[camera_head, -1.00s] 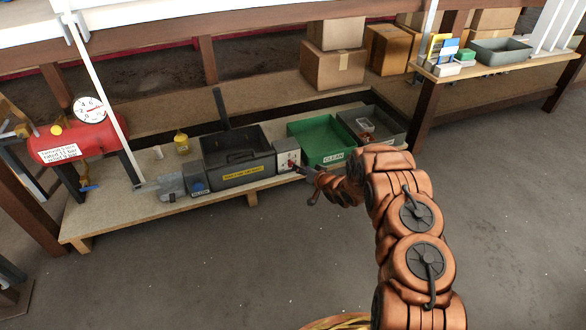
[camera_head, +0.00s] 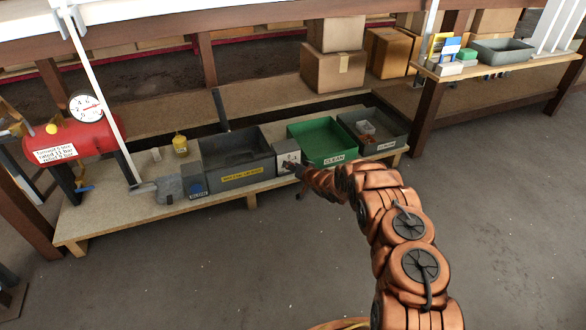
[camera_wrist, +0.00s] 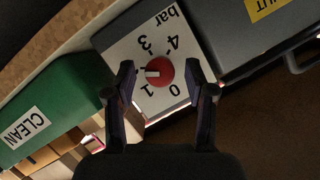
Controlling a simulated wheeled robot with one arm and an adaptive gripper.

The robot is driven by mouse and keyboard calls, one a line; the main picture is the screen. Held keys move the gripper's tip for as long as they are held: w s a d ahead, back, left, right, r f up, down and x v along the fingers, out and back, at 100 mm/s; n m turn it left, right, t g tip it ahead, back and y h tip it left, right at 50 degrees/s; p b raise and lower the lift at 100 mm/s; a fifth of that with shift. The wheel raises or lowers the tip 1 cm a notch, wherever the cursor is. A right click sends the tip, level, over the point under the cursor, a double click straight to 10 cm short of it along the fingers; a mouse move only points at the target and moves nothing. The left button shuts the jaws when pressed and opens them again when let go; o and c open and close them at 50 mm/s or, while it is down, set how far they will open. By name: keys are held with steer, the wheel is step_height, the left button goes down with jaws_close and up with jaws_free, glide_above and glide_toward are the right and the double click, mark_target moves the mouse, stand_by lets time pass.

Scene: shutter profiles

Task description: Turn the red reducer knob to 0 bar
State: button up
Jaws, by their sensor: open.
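The red reducer knob (camera_wrist: 163,72) sits on a white dial plate (camera_wrist: 125,52) in the wrist view. Its white mark points left, between the printed 1 and 3; the figure there is hidden behind a finger. The 0 is at the lower right of the knob. My gripper (camera_wrist: 160,68) is open, one finger on each side of the knob, with gaps visible. In the head view the dial plate (camera_head: 284,157) stands on the low shelf, with my gripper (camera_head: 288,164) in front of it and the knob hidden.
A dark grey bin (camera_head: 240,177) stands left of the plate, a green CLEAN bin (camera_head: 335,160) right of it. A red tank with a gauge (camera_head: 86,107) is at far left. The floor in front of the shelf is clear.

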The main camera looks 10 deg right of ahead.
stand_by(0.3)
jaws_close()
stand_by(0.3)
